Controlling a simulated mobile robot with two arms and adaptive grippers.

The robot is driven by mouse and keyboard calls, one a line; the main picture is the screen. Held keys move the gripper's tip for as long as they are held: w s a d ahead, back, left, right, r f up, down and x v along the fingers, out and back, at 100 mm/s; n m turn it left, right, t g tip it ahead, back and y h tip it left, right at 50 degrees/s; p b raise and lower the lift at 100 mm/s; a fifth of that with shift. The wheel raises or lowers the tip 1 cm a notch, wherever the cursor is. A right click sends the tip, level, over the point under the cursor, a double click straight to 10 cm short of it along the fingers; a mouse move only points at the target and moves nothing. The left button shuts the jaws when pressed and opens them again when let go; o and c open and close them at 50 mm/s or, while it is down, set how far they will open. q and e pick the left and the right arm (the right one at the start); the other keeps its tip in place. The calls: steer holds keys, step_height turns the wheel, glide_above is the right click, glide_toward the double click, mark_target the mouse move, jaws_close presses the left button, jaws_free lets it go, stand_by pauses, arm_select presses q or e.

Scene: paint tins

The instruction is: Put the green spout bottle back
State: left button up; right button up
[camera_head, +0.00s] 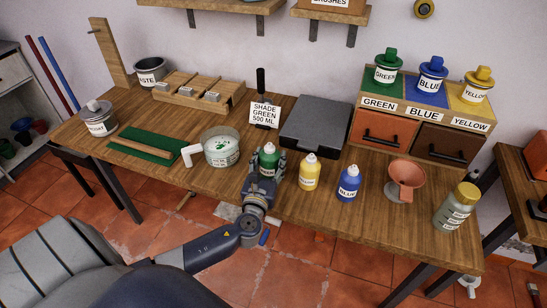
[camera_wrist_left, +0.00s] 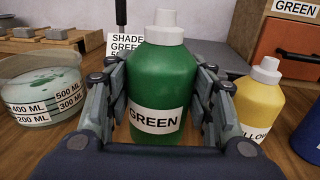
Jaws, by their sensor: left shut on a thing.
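The green spout bottle (camera_head: 268,160) stands upright near the front edge of the table, left of the yellow spout bottle (camera_head: 309,172). My left gripper (camera_head: 262,182) is around it from the front, shut on it. In the left wrist view the green bottle (camera_wrist_left: 163,85) sits between the two fingers (camera_wrist_left: 163,112), its GREEN label facing me and its white spout cap on top. Its base is hidden by my gripper, so I cannot tell whether it touches the table. My right gripper is not in view.
A blue spout bottle (camera_head: 348,183) stands right of the yellow one. A measuring cup with green-tinted contents (camera_head: 221,148) is close on the left. A red funnel (camera_head: 406,175) and a grey bottle (camera_head: 457,207) are further right. A grey case (camera_head: 315,126) and a SHADE GREEN sign (camera_head: 265,114) stand behind.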

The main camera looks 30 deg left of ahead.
arm_select(q)
steer(key=shift+x, duration=0.9)
steer(key=shift+w+a+f, duration=0.15)
steer(key=shift+w+a, duration=0.05)
steer(key=shift+w, duration=0.35)
steer(key=shift+w+a+f, duration=0.1)
steer(key=shift+w+f, duration=0.25)
steer(key=shift+f, duration=0.25)
steer(key=shift+w+a+f, duration=0.15)
steer(key=shift+w+f, duration=0.2)
steer(key=shift+f, duration=0.65)
steer(key=o, duration=0.7)
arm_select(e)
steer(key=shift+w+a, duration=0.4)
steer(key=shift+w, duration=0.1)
arm_select(q)
steer(key=shift+o, duration=0.2)
steer(key=shift+f, duration=0.1)
